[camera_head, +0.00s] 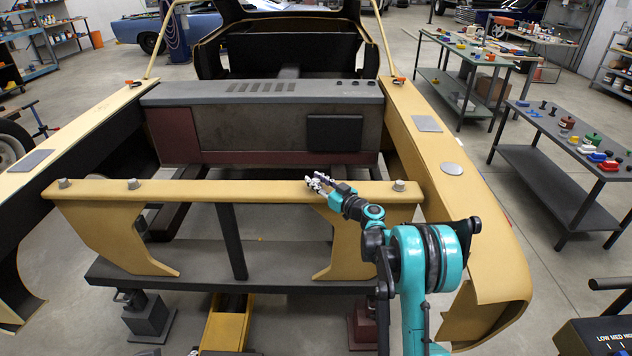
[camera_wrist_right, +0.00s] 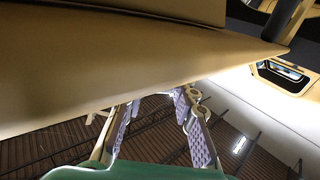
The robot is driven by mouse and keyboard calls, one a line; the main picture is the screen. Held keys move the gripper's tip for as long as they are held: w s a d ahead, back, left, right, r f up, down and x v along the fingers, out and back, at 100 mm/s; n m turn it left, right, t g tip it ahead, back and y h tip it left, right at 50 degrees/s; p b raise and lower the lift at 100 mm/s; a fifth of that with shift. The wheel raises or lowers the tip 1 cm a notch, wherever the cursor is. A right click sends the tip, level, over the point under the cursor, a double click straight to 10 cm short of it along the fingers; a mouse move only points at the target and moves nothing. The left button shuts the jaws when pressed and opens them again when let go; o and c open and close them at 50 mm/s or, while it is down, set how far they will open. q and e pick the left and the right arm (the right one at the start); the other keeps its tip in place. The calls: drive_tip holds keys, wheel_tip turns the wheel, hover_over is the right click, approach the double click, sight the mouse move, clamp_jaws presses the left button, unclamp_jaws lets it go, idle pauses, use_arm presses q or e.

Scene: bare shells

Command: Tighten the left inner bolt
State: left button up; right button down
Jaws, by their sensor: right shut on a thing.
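A yellow front crossbeam (camera_head: 230,192) spans the picture. Grey bolts stand on its top: one at the far left end (camera_head: 63,183), one inward of it (camera_head: 133,184) and one at the right end (camera_head: 399,185). My right gripper (camera_head: 318,183) is at the beam's top, inward of the right-end bolt. It is shut on a bolt there, which its fingers hide. In the right wrist view the gripper's two padded fingers (camera_wrist_right: 155,120) stand apart beside a large tan panel (camera_wrist_right: 110,60), and no bolt shows between them. My left gripper is not in view.
A grey box-like unit (camera_head: 260,120) lies behind the beam. Long tan side rails (camera_head: 440,150) run along both sides. A table with coloured parts (camera_head: 545,150) stands at the right. Space directly above the beam is clear left of my arm.

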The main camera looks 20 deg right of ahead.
drive_tip(key=m+h, duration=0.2)
drive_tip(key=h, duration=0.1)
drive_tip(key=m+t+h+b, duration=0.1)
drive_tip(key=m+h, duration=0.1)
drive_tip(key=h, duration=0.2)
drive_tip(key=shift+a+m+t, duration=0.15)
drive_tip(key=shift+m+t, duration=0.15)
drive_tip(key=shift+m, duration=0.1)
drive_tip(key=m+g+h, duration=0.1)
drive_tip(key=m+h, duration=0.1)
drive_tip(key=h, duration=0.2)
drive_tip(key=m+h, duration=0.3)
drive_tip(key=h, duration=0.1)
drive_tip(key=shift+w+g, duration=0.1)
drive_tip(key=shift+g, duration=0.3)
drive_tip(key=m+g+h, duration=0.5)
drive_tip(key=h, duration=0.2)
drive_tip(key=shift+m, duration=0.4)
drive_tip(key=shift+r+m+g+h+p, duration=0.1)
drive_tip(key=shift+m+g+h+p, duration=0.1)
drive_tip(key=shift+m+g+h, duration=0.95)
drive_tip(key=shift+m+g+h+p, duration=0.2)
drive_tip(key=shift+m+g, duration=0.55)
drive_tip(key=shift+g, duration=1.2)
drive_tip(key=c, duration=1.2)
unclamp_jaws()
